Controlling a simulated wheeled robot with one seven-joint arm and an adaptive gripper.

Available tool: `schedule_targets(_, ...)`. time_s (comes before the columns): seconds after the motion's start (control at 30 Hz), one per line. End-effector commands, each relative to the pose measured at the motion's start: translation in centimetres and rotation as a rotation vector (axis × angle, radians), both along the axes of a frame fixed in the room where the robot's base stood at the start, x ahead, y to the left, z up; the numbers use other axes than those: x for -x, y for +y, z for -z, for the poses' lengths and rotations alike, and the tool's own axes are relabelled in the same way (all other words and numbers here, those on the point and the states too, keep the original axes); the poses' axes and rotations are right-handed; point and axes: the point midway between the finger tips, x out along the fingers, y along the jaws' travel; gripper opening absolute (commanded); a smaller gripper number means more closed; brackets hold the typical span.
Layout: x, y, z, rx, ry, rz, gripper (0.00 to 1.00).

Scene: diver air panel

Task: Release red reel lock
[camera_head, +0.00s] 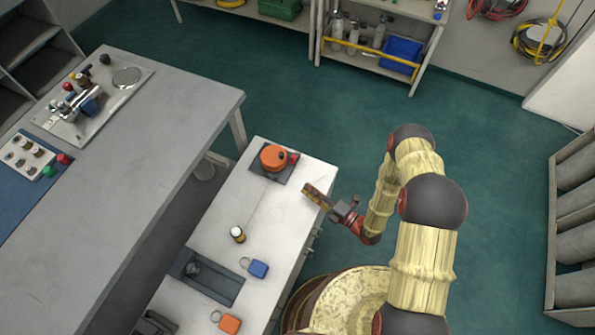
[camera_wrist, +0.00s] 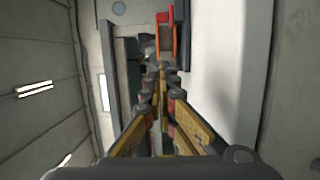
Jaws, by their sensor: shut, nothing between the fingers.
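An orange-red reel (camera_head: 273,157) sits on a dark base plate at the far end of the small bench. A small red part (camera_head: 293,159), perhaps its lock, is at its right side. In the wrist view the orange reel (camera_wrist: 167,42) shows edge-on near the top centre, with a red part (camera_wrist: 162,17) at its upper left. My gripper (camera_head: 309,190) is shut and empty, near the bench's right edge, below and right of the reel in the head view and apart from it. In the wrist view the closed fingertips (camera_wrist: 160,70) point towards the reel.
The bench top (camera_head: 262,215) holds a small bottle (camera_head: 237,234), a blue tag (camera_head: 258,268), an orange tag (camera_head: 229,323) and a recessed tray (camera_head: 207,277). A longer panel table (camera_head: 150,150) stands left. The bench middle around the bottle is mostly clear.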

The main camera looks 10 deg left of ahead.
Motion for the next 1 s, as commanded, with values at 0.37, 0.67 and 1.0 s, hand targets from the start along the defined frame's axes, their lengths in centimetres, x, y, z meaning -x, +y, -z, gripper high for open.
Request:
schedule_targets(0.37,-2.6,4.3,0.1,0.001,-0.004,-0.006,0.00)
schedule_targets(0.67,-5.3,8.5,0.1,0.001,-0.003,-0.005,0.00)
schedule_targets(1.0,-8.8,7.1,0.1,0.000,-0.002,0.000,0.00)
